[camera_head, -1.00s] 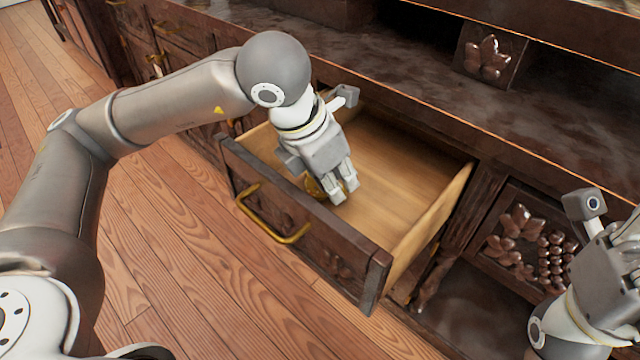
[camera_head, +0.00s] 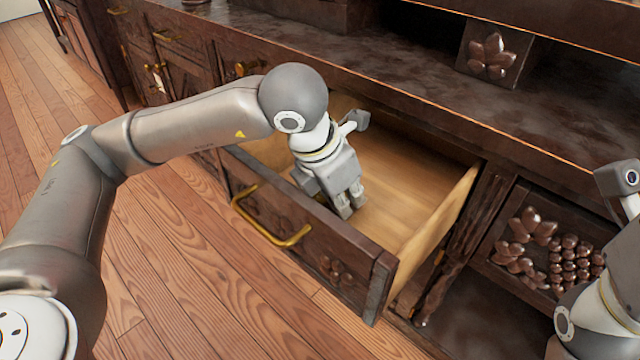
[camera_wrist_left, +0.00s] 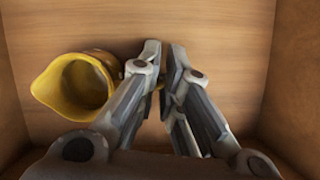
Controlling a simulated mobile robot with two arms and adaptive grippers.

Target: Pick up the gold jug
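The gold jug (camera_wrist_left: 80,85) lies in the open drawer and shows in the left wrist view, left of my fingers, its wide mouth facing the camera. In the head view the jug is hidden behind my left gripper (camera_head: 350,205). The left gripper reaches down into the drawer. In the left wrist view its fingers (camera_wrist_left: 163,62) are close together with a narrow gap. The left finger overlaps the jug's handle side, and a bit of gold shows by the gap. I cannot tell whether the fingers grip the handle. My right wrist shows at the right edge, its fingers out of frame.
The wooden drawer (camera_head: 420,235) is pulled out of a dark carved cabinet (camera_head: 420,90), with a gold handle (camera_head: 262,225) on its front. The drawer floor right of the gripper is bare.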

